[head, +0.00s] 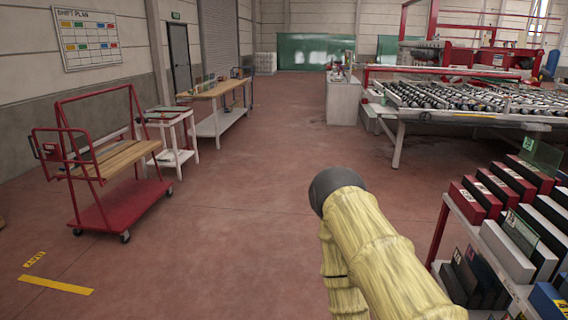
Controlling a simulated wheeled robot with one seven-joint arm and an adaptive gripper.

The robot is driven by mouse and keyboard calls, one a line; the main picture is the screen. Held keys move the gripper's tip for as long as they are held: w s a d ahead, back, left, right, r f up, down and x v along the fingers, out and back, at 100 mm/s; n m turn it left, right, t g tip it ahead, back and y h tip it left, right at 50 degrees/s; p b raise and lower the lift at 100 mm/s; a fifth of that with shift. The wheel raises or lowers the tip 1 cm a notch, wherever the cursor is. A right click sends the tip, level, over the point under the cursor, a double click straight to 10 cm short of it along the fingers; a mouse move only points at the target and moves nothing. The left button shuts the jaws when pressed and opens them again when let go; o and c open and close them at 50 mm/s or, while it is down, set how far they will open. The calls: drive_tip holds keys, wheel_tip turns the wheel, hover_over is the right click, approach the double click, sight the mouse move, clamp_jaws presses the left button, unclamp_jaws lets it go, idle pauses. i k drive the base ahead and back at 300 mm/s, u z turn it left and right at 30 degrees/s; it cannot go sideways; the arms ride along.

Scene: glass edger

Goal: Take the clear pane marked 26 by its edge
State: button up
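I cannot make out a pane marked 26; any marks on the panes are too small to read. A clear greenish pane (541,156) stands upright in the rack at the right. A second clear pane (520,231) stands lower down and nearer in the same rack area. Several small upright panes (209,84) seem to stand on the wooden bench at the back left. My arm, in a yellow sleeve with a dark rounded joint, rises in the lower middle. My gripper is not in view.
The rack (464,204) at the right holds red, white, black and blue blocks close to my arm. A roller table (470,108) stands behind it. A red cart (118,200), a small white table (172,130) and the wooden bench (225,89) line the left. The middle floor is clear.

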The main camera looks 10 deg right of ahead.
sight(527, 239)
drive_tip(key=z, duration=0.1)
drive_tip(key=i, duration=1.7)
drive_tip(key=z, duration=1)
drive_tip(key=i, duration=1.1)
drive_tip(key=z, duration=1)
